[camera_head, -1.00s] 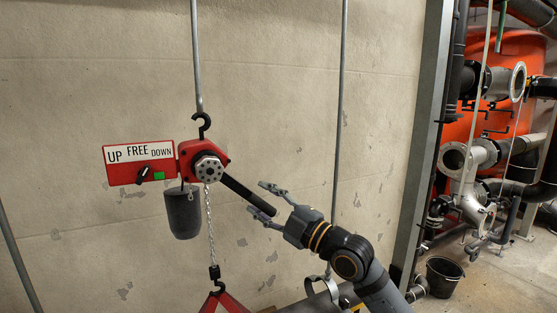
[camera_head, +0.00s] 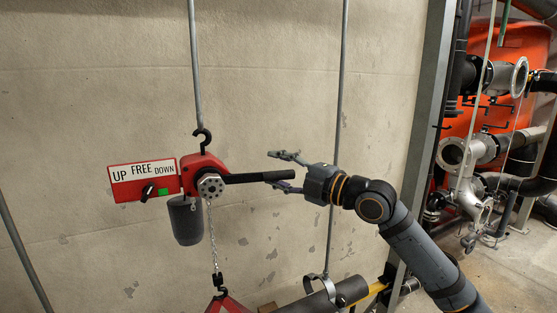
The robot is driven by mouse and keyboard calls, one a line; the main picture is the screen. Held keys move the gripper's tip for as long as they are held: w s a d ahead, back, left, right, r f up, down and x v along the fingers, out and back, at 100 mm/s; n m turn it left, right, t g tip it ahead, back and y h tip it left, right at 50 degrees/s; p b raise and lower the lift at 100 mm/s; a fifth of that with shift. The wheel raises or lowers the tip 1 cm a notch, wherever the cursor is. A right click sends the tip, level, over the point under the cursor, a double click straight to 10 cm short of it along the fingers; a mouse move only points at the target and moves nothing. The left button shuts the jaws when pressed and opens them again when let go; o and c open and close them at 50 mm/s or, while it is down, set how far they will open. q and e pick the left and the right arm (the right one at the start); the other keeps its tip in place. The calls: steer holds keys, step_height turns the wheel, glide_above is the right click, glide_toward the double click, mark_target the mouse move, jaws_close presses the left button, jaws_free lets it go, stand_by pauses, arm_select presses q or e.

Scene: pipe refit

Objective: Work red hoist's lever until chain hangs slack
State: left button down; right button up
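The red hoist (camera_head: 203,170) hangs from a dark hook on a grey rod against the wall. Its black lever (camera_head: 250,178) points right, almost level. Its red panel (camera_head: 143,180) reads UP, FREE, DOWN above a black knob (camera_head: 148,192); I cannot tell the knob's setting. The chain (camera_head: 212,240) runs straight down to a hook and red sling (camera_head: 222,302), cut off by the bottom edge. My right gripper (camera_head: 284,173) is open at the lever's free end; the lower finger overlaps the lever's tip, and contact is unclear. My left gripper is out of view.
A dark weight-like cylinder (camera_head: 185,220) hangs under the hoist. A vertical rod (camera_head: 339,110) stands behind my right gripper, with a clamp (camera_head: 320,285) and dark pipe (camera_head: 345,292) below. A grey post (camera_head: 412,150) separates the wall from flanged pipes and an orange tank (camera_head: 520,70).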

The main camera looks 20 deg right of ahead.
steer(key=shift+n+g, duration=0.3)
steer(key=shift+n, duration=0.3)
steer(key=r+p, duration=0.3)
steer(key=r, duration=0.1)
steer(key=shift+a, duration=0.2)
steer(key=shift+a+r+n+h, duration=0.3)
steer(key=shift+r, duration=0.35)
steer(key=f+b, duration=0.2)
steer(key=b, duration=0.1)
steer(key=f+m+b, duration=0.1)
steer(key=b, duration=0.1)
steer(key=shift+s+d+f, duration=0.1)
steer(key=shift+d+f, duration=0.2)
steer(key=shift+f, duration=0.1)
steer(key=shift+f+b, duration=0.15)
steer(key=shift+b, duration=0.2)
steer(key=shift+d, duration=0.15)
